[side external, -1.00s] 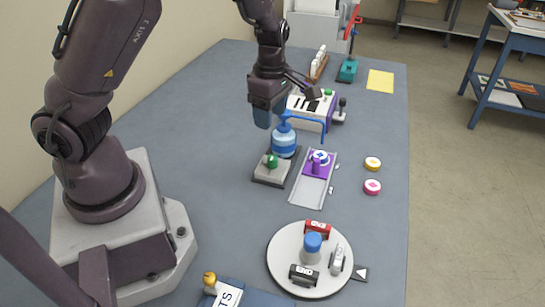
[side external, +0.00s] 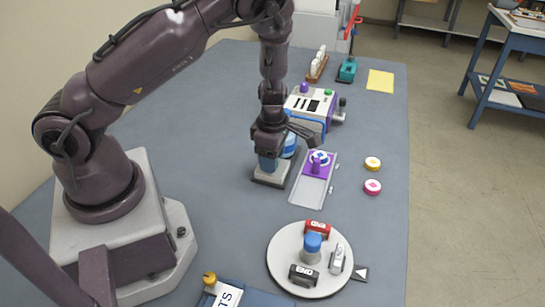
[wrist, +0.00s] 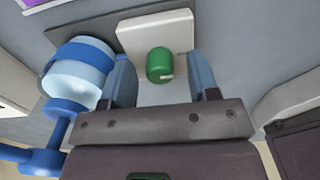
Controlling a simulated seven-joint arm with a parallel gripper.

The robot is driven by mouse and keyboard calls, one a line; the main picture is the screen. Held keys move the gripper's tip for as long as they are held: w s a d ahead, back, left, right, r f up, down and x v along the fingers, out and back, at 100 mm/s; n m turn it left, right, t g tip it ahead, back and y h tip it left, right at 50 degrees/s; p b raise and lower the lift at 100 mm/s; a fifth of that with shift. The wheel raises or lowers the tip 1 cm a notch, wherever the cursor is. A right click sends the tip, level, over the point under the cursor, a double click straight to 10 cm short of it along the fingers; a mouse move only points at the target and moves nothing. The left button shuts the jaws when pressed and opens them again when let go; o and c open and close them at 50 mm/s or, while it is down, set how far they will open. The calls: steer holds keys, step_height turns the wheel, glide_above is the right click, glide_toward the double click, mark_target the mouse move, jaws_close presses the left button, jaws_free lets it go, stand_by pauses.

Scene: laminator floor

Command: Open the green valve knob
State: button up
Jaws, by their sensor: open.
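The green valve knob (wrist: 160,64) stands on a pale square block in the wrist view. My gripper (wrist: 162,86) is open, with one blue-grey finger on each side of the knob. A gap shows between the knob and each finger, so I see no contact. In the side external view my gripper (side external: 268,163) is low over the pale block (side external: 270,178) and hides the knob. The block sits on a dark base plate.
A blue bottle-like valve body (wrist: 78,80) is close to the left finger. A purple slider on a grey rail (side external: 310,190) lies right of the block. A white-and-purple box (side external: 312,106) stands behind. A round turntable (side external: 308,285) is in front.

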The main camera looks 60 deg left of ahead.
steer(key=shift+f, duration=0.3)
steer(key=c, duration=0.9)
